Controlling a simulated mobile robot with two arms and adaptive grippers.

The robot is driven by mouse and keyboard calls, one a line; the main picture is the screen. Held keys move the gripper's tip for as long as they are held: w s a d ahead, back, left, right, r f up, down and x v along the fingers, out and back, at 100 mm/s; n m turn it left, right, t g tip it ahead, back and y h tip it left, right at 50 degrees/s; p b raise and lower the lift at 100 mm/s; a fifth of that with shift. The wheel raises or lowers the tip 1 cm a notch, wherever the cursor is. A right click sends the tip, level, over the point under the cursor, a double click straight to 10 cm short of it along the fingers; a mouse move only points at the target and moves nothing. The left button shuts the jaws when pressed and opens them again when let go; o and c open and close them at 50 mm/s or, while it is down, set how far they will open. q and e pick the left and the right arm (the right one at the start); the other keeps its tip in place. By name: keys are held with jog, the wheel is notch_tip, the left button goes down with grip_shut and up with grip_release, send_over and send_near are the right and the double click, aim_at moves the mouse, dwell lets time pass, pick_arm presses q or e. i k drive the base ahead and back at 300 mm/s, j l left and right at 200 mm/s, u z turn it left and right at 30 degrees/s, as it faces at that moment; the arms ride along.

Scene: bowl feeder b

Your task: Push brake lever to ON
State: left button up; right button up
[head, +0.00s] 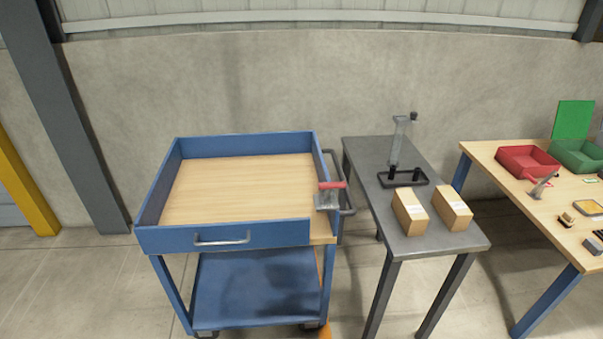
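A blue cart (222,240) with a wooden top stands left of centre. At its right front corner a grey metal bracket (327,203) carries a lever with a red handle (332,185), which looks like the brake lever. The handle lies roughly level. Any ON or OFF marking is too small to read. Neither of my grippers is in view, and nothing touches the lever.
A grey table (436,241) stands close right of the cart, with two cardboard boxes (409,213) (452,208) and a stand with a tall metal lever (398,142). A wooden bench (497,158) farther right holds a red bin (527,162) and a green bin (577,156). Floor in front is clear.

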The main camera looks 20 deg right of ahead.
aim_at(329, 187)
jog(key=l, duration=1.1)
jog(key=k+l, duration=0.1)
jog(key=l, duration=1.05)
